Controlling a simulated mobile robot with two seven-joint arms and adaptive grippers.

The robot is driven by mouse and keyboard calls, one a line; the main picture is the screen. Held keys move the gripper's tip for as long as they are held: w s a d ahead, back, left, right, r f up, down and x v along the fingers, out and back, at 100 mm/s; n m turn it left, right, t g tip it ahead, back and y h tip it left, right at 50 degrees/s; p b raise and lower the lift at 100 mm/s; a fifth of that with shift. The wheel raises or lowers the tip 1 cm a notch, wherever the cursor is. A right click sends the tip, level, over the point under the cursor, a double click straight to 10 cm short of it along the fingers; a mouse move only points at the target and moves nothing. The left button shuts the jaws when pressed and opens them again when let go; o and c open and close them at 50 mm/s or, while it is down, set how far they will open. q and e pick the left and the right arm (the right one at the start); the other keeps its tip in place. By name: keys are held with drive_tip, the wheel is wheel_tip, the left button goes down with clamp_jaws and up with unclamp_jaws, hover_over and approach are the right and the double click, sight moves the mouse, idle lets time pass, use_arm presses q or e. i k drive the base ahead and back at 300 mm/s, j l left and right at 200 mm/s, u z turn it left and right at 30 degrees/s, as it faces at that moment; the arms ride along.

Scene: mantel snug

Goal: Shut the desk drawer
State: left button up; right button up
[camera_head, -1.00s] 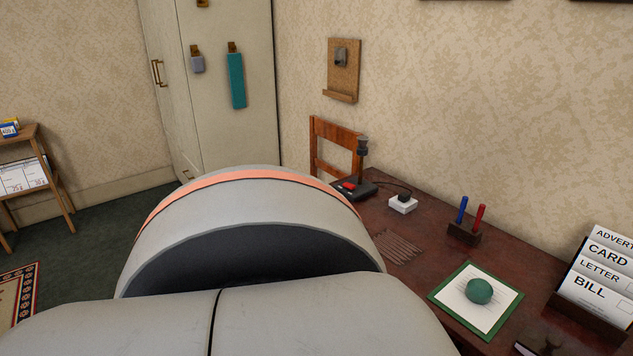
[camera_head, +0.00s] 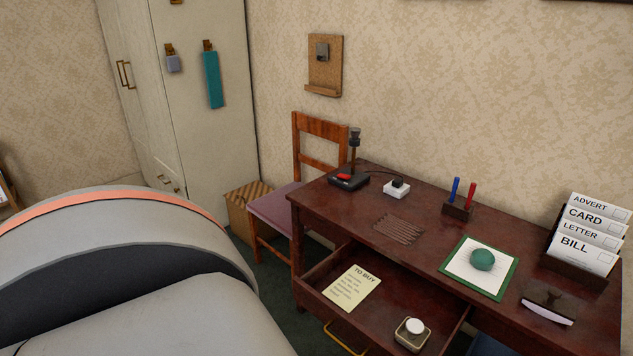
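The desk (camera_head: 425,208) is dark reddish wood and stands against the wall at the right. Its drawer (camera_head: 385,305) is pulled open below the desk top, toward me. A yellow "TO BUY" note (camera_head: 351,288) and a small square dish with a round white thing (camera_head: 412,333) lie in the drawer. A brass-coloured handle (camera_head: 345,338) shows low at the drawer's front, partly cut off by the frame edge. A large grey part of my arm with an orange band fills the lower left. Neither gripper is in view.
On the desk top are a black device with a red part (camera_head: 348,181), a white box (camera_head: 397,190), a pen holder (camera_head: 458,210), a green-edged pad (camera_head: 478,268) and a letter rack (camera_head: 575,274). A chair (camera_head: 297,190) and a cardboard box (camera_head: 240,212) stand beyond the desk's left end.

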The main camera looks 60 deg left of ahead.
sight(370, 328)
drive_tip(key=j+u, duration=0.1)
drive_tip(key=u, duration=0.35)
drive_tip(key=i+u, duration=0.15)
drive_tip(key=u, duration=0.3)
drive_tip(key=i+j+u, duration=0.1)
drive_tip(key=u, duration=0.35)
drive_tip(key=k+l+z, duration=0.15)
drive_tip(key=k, duration=0.2)
drive_tip(key=k+l+z, duration=0.15)
drive_tip(key=k+l, duration=0.15)
drive_tip(key=k, duration=0.1)
